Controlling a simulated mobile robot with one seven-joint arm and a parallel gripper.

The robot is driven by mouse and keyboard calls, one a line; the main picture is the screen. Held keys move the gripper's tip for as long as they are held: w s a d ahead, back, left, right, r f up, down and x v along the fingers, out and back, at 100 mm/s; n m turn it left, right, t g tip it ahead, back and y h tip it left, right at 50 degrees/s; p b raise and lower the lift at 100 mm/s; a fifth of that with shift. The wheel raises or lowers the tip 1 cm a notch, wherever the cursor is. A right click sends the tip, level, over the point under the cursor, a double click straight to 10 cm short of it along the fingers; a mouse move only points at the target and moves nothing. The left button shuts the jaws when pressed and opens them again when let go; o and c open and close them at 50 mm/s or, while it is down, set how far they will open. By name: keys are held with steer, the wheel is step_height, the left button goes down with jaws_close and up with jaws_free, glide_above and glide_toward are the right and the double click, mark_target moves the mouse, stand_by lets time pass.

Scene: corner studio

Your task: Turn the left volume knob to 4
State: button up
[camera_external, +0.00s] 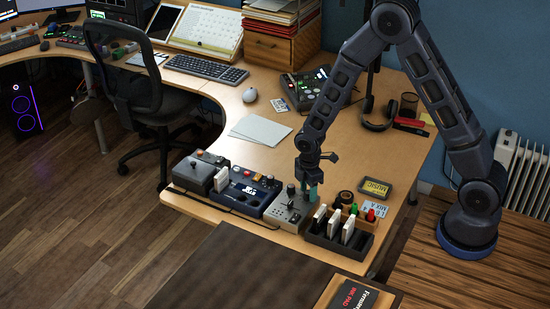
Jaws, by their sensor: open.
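A row of small control boxes stands along the desk's front edge. A grey box (197,176) is at the left, a dark blue box (246,191) with several knobs is in the middle, and a pale grey box (284,213) with dark knobs is at the right. Which knob is the left volume knob, and where it points, is too small to tell. My gripper (309,189) is open and points down at the right side of the pale grey box. Whether its fingers touch anything there cannot be told; they hide part of the box.
A black rack (338,240) with white and coloured items stands close to my gripper's right. Behind it are a dark roll (344,198) and a yellow-edged box (375,188). Pale sheets (261,130) lie on otherwise open desk. A mixer (305,88) and headphones (379,118) are further back.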

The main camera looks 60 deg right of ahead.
steer(key=c, duration=1)
steer(key=shift+m, duration=0.3)
steer(key=m, duration=1)
steer(key=shift+m, duration=2)
